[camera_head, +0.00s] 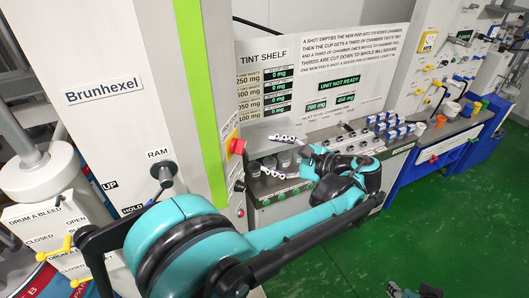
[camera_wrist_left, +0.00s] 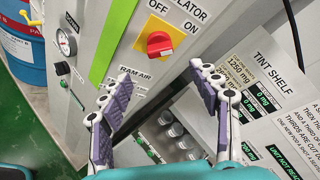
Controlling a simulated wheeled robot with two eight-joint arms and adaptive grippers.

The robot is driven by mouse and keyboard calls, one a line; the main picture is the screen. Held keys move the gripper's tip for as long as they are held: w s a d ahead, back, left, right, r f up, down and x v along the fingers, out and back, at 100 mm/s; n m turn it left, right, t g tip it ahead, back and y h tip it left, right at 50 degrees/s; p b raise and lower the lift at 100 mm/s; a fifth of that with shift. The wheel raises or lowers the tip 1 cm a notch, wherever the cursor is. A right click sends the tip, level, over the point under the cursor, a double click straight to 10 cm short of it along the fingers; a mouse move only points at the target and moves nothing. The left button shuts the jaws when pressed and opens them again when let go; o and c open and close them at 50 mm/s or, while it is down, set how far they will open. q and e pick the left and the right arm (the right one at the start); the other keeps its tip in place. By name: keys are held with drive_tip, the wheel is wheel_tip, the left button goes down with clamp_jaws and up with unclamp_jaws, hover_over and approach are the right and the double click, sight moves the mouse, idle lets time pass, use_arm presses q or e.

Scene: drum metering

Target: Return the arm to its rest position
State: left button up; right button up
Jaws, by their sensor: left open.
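My left arm (camera_head: 290,232), teal and black, reaches from the bottom of the head view toward the tint shelf. Its gripper (camera_head: 272,156) points left, toward the machine column, with two pale, purple-padded fingers spread apart. In the left wrist view the gripper (camera_wrist_left: 162,72) is open, with nothing between its fingers. The red isolator knob on its yellow plate (camera_wrist_left: 159,43) lies beyond the fingertips, and so does the grey panel marked RAM AIR. A small dark and teal piece at the bottom edge of the head view may belong to my right arm; its fingers are unclear.
The Brunhexel column (camera_head: 110,100) with its RAM lever (camera_head: 163,172) stands left. The tint shelf sign (camera_head: 325,75) stands behind my left gripper, with several grey cups (camera_wrist_left: 176,130) below it. A blue bench (camera_head: 425,163) extends right. Green floor (camera_head: 400,230) is open at right.

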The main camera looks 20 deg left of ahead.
idle(0.4)
use_arm(q)
drive_tip(key=s+a+f+n+h+b, duration=0.1)
drive_tip(key=s+f+h+b, duration=0.1)
drive_tip(key=s+f+b, duration=0.3)
drive_tip(key=s+a+f+n+t+h+b, duration=0.1)
drive_tip(key=f+h+b, duration=0.15)
drive_tip(key=f, duration=0.45)
drive_tip(key=s+a+f+n+h+b, duration=0.1)
drive_tip(key=s+f+h+b, duration=0.2)
drive_tip(key=f, duration=0.4)
drive_tip(key=s+d+f+n+t+h+b, duration=0.1)
drive_tip(key=s+d+f+n+h+b, duration=0.2)
drive_tip(key=f, duration=0.4)
drive_tip(key=s+d+f+n+t+h+b, duration=0.2)
drive_tip(key=s+d+f+n+h+b, duration=0.2)
drive_tip(key=f, duration=0.4)
drive_tip(key=shift+s+d+n+b, duration=0.15)
drive_tip(key=shift+d+n+b, duration=0.3)
drive_tip(key=shift+b, duration=0.8)
